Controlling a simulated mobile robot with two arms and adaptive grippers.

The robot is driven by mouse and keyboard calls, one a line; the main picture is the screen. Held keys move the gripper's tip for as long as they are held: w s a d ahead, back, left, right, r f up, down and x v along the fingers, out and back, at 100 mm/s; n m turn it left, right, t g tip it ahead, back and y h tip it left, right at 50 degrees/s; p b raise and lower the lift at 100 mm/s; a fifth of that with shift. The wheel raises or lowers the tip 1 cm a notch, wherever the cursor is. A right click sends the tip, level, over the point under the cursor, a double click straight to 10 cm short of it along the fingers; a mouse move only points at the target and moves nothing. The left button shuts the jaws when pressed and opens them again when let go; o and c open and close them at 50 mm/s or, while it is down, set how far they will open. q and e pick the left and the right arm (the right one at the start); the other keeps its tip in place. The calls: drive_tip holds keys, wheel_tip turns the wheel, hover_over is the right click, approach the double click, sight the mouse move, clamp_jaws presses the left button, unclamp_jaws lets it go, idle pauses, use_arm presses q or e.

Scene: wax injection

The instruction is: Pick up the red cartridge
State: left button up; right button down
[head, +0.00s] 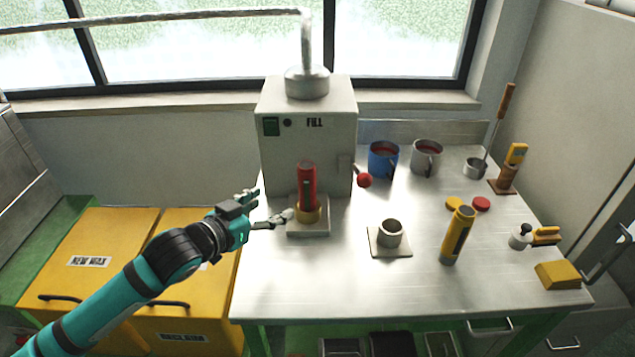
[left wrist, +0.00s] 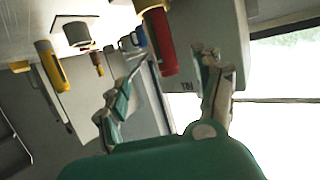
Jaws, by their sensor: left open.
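The red cartridge (head: 307,183) stands upright in a yellow ring holder (head: 315,217) on the base of the grey FILL machine (head: 307,138). My left gripper (head: 272,206) is open, just left of the cartridge, with its fingers pointing toward it. In the left wrist view, the red cartridge (left wrist: 161,42) appears beyond and between the two spread fingers of the gripper (left wrist: 172,72). No contact between fingers and cartridge is clear. My right gripper is in neither view.
A lever with a red knob (head: 365,180) sits right of the cartridge. A blue mug (head: 383,160), a grey mug (head: 426,157), a grey cup on a plate (head: 390,233) and a yellow cylinder (head: 457,236) stand further right. The front left of the table (head: 300,285) is clear.

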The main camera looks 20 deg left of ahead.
use_arm(q)
drive_tip(key=p, duration=0.1)
approach(302, 190)
drive_tip(key=w+d, duration=0.1)
drive_tip(key=w, duration=0.2)
drive_tip(key=x, duration=0.3)
drive_tip(key=shift+d+f+p, duration=0.15)
drive_tip(key=shift+f+p, duration=0.15)
drive_tip(key=shift+w+d+f, duration=0.15)
drive_tip(key=shift+w+f, duration=0.1)
drive_tip(key=shift+w, duration=0.35)
drive_tip(key=p+x, duration=0.1)
drive_tip(key=x, duration=0.3)
drive_tip(key=shift+w+f, duration=0.15)
drive_tip(key=shift+w, duration=0.05)
drive_tip(key=shift+w+f, duration=0.1)
drive_tip(key=shift+w, duration=0.05)
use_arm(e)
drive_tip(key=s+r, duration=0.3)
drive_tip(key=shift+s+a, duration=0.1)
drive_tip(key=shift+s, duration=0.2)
use_arm(q)
drive_tip(key=shift+c, duration=0.3)
